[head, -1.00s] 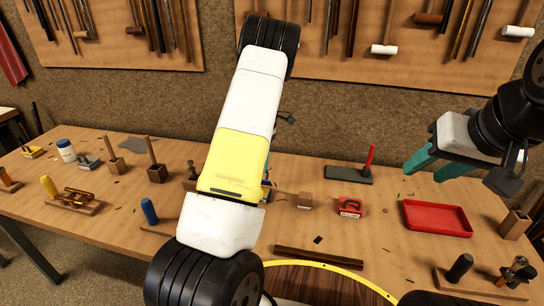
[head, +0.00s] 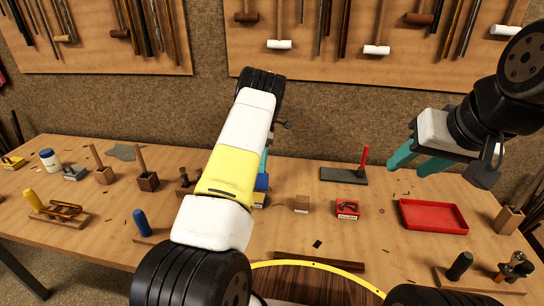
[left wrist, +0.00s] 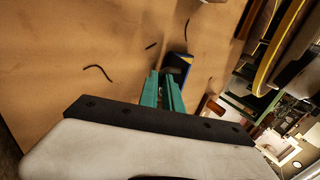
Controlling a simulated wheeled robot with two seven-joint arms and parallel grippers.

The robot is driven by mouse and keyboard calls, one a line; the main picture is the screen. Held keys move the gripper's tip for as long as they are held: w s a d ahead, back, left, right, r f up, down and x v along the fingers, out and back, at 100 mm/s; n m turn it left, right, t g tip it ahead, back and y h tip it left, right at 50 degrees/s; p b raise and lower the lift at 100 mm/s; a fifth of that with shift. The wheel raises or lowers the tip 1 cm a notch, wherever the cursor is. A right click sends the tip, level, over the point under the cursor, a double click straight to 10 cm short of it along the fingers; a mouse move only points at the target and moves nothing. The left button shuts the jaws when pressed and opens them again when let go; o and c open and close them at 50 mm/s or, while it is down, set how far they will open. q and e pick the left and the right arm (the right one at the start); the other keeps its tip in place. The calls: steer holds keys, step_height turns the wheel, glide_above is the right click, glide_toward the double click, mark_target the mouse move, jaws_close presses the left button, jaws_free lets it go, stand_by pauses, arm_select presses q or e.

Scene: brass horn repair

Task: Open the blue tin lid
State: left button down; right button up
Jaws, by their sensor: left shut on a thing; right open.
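The blue tin (head: 262,183) stands on the bench, mostly hidden behind my left arm in the head view. A pale label shows low on its front. In the head view only a sliver of the left gripper (head: 264,160) shows. My right gripper (head: 405,167) is open and empty, above the bench at the right.
A red tin (head: 347,207) and a small wooden block (head: 302,203) stand right of the blue tin. A red tray (head: 433,216) lies further right. A dark slab with a red-handled tool (head: 345,175) lies behind. A blue-handled tool (head: 142,222) stands at left.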

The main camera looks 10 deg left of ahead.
arm_select(q)
steer(key=shift+w+f, duration=0.3)
steer(key=shift+w, duration=0.1)
steer(key=c, duration=1.5)
jaws_free()
steer(key=shift+w+f, duration=0.1)
steer(key=shift+g, duration=0.3)
steer(key=s+d+r, duration=0.1)
steer(key=s, duration=0.4)
steer(key=s+d+r, duration=0.2)
steer(key=s, duration=0.3)
steer(key=s+d+r, duration=0.2)
steer(key=s, duration=0.3)
steer(key=shift+s, duration=0.15)
